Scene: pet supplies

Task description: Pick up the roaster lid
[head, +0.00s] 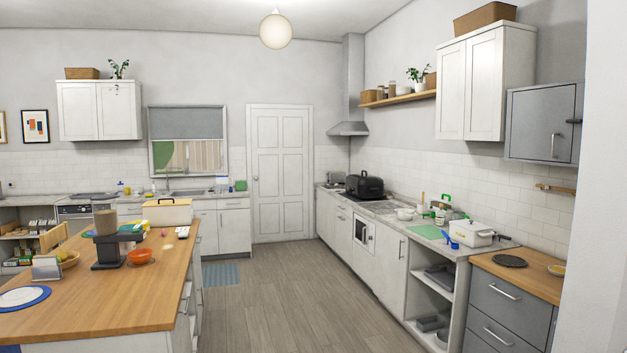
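A dark roaster with what looks like a domed lid (365,181) stands on the far end of the right-hand counter, near the hob and below the range hood. It is small in the head view, and I cannot make out the seam between lid and body. A white lidded pot (466,234) stands on the nearer part of the same counter. Neither of my grippers shows in the head view.
A wooden-topped island (120,285) fills the left foreground, carrying a dark appliance (107,250), an orange bowl (139,256) and a cream box (167,212). Open wooden floor (265,300) runs between the island and the right-hand counter (400,222) toward a white door (280,175).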

